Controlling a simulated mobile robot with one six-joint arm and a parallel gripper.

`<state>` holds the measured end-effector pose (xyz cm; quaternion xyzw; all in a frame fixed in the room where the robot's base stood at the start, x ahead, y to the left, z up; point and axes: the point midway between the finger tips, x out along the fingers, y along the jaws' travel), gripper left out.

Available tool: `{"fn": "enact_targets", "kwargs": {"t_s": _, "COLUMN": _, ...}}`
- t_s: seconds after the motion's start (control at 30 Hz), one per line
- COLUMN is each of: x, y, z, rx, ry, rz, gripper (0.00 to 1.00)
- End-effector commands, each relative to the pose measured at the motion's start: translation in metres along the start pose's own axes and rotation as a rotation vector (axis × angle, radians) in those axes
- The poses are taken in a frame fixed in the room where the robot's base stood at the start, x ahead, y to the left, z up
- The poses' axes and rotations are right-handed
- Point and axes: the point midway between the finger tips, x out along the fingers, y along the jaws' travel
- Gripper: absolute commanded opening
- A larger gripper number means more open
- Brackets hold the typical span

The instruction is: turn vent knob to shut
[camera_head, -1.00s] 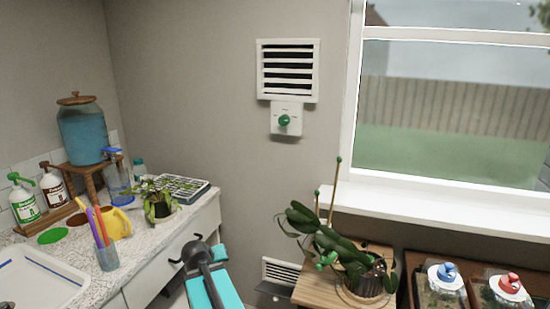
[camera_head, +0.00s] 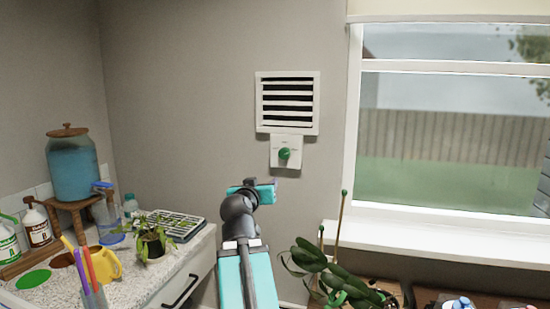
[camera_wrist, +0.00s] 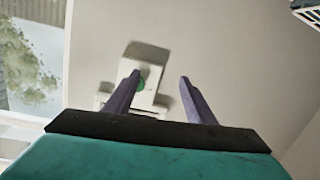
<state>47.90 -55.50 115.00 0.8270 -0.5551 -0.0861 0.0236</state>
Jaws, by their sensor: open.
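The white wall vent (camera_head: 287,76) has slats with dark gaps between them. Below it, a white plate (camera_head: 287,139) carries the green vent knob (camera_head: 285,154). The knob's setting is too small to read. My gripper (camera_head: 276,184) is just below and slightly left of the knob in the head view, apart from it. In the wrist view, my open, empty gripper (camera_wrist: 159,78) faces the wall. The green knob (camera_wrist: 141,85) shows there beside the left finger, partly hidden by it. The white plate (camera_wrist: 148,57) is around it.
The window (camera_head: 450,130) and its sill are to the right. A plant with stakes (camera_head: 318,262) stands low at right. The counter at left holds a blue dispenser (camera_head: 73,168), a potted seedling (camera_head: 152,243) and a yellow mug (camera_head: 104,263). The wall around the knob is clear.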

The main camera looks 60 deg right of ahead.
Motion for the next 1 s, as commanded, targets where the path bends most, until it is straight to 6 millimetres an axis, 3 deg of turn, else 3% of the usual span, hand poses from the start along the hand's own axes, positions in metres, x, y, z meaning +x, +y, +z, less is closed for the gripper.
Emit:
{"fn": "enact_targets", "kwargs": {"t_s": 0.1, "x": -0.007, "y": 0.027, "z": -0.030, "rx": 0.017, "ry": 0.060, "rz": 0.034, "gripper": 0.50}}
{"fn": "enact_targets", "kwargs": {"t_s": 0.3, "x": -0.015, "y": 0.046, "z": -0.053, "rx": 0.028, "ry": 0.106, "rz": 0.059, "gripper": 0.50}}
{"fn": "enact_targets", "kwargs": {"t_s": 1.0, "x": -0.014, "y": 0.037, "z": -0.059, "rx": 0.029, "ry": 0.109, "rz": 0.048, "gripper": 0.50}}
